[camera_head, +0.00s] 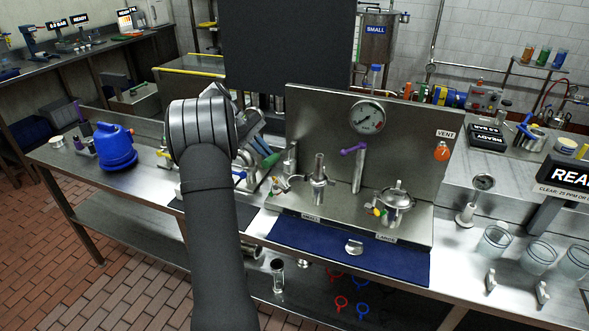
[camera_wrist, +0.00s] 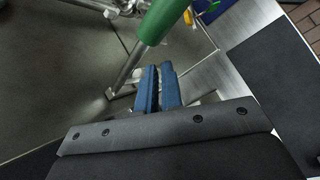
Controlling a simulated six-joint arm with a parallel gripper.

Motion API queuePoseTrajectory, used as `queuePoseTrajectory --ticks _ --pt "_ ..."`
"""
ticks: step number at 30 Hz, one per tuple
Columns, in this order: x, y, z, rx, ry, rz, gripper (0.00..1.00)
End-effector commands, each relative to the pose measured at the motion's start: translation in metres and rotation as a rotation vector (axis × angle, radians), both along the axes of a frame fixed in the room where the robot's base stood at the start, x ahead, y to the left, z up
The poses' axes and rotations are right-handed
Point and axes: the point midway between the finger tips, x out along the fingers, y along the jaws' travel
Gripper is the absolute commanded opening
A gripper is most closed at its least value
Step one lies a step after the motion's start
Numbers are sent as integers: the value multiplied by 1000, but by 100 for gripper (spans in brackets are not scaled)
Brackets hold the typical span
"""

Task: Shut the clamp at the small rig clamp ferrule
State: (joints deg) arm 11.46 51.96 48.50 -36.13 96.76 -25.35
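The small rig (camera_head: 318,182) is a short steel upright fitting at the left of the steel panel's base, above a "SMALL" label (camera_head: 310,216). A clamp with a small yellow-green part (camera_head: 280,187) is at its left; whether it is shut is too small to tell. My gripper (camera_head: 262,145) is left of the panel, behind my arm, well apart from the ferrule. In the wrist view its blue fingers (camera_wrist: 160,88) lie side by side with only a thin dark line between them and nothing held. A green handle (camera_wrist: 163,20) lies just beyond the fingertips.
The steel panel (camera_head: 420,135) carries a gauge (camera_head: 367,117) and a purple-handled valve (camera_head: 354,150). The large rig (camera_head: 394,200) stands right of the small one. A blue jug (camera_head: 115,148) stands left.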

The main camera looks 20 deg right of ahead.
Motion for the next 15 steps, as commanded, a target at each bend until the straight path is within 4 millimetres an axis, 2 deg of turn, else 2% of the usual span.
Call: queuePoseTrajectory --ticks 1,6,12,15 --pt "-3 -22 4 22 -96 -123 0" --pt "-14 -64 12 110 -353 -594 0" --pt "-27 -88 25 213 -478 -1126 0" --pt "-30 -94 35 249 -497 -1293 0"
